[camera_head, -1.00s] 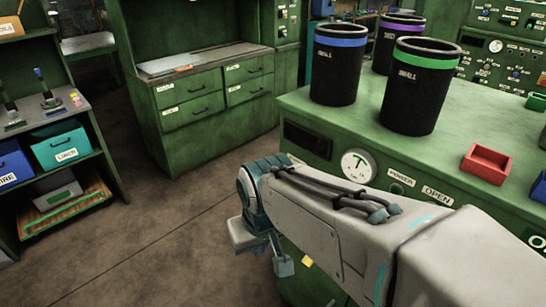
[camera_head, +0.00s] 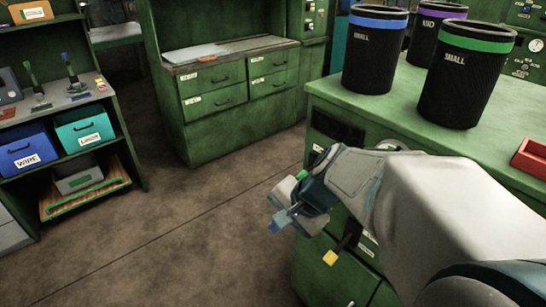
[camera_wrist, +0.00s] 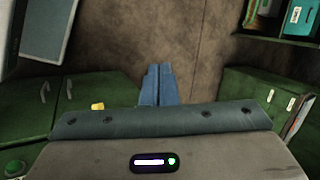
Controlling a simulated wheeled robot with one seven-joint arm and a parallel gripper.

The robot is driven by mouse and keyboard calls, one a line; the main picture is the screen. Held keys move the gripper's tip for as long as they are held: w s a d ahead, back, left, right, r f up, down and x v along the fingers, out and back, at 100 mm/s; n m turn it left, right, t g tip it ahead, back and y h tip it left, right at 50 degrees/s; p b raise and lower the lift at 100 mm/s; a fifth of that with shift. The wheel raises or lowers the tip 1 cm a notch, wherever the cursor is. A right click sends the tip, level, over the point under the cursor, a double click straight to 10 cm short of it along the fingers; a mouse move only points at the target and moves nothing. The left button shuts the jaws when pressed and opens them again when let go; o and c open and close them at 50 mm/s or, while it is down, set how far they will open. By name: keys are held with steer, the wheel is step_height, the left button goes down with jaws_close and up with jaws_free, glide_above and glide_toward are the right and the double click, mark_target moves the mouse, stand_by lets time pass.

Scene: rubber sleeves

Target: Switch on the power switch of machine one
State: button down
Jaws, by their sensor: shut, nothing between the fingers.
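The green machine (camera_head: 325,97) with a panel on its front stands at the right in the head view. My arm covers most of that panel; the gauge (camera_head: 392,145) shows only in part, and the power switch seen near the POWER label earlier is hidden now. My gripper (camera_head: 280,220) is in front of the machine, to the left of its front face, over the floor. In the wrist view my gripper's blue fingers (camera_wrist: 157,70) are together, with nothing between them, against brown floor.
Black bins (camera_head: 375,50) and a red tray (camera_head: 530,155) stand on the machine's top. A yellow piece (camera_head: 330,257) is at its lower front. A shelf with a blue WIRE bin (camera_head: 28,150) is at the left. Open floor (camera_head: 170,235) lies between.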

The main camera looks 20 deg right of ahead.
steer(key=w+d+f+m+t+h+b, duration=0.1)
steer(key=w+d+m+t+b, duration=0.1)
steer(key=d+m, duration=0.7)
steer(key=w+d+f+m+t+h+b, duration=0.1)
steer(key=w+d+f+m+t+b, duration=0.1)
steer(key=d+m, duration=0.6)
steer(key=w+m+t+b, duration=0.1)
steer(key=w+t, duration=0.1)
steer(key=t, duration=0.1)
steer(key=shift+w+d+t+h, duration=0.3)
steer(key=shift+w+d+t, duration=0.05)
steer(key=shift+d+t, duration=0.05)
steer(key=b+x, duration=0.1)
steer(key=x, duration=0.9)
steer(key=shift+a+b, duration=0.15)
steer(key=shift+b, duration=0.25)
steer(key=shift+r, duration=0.1)
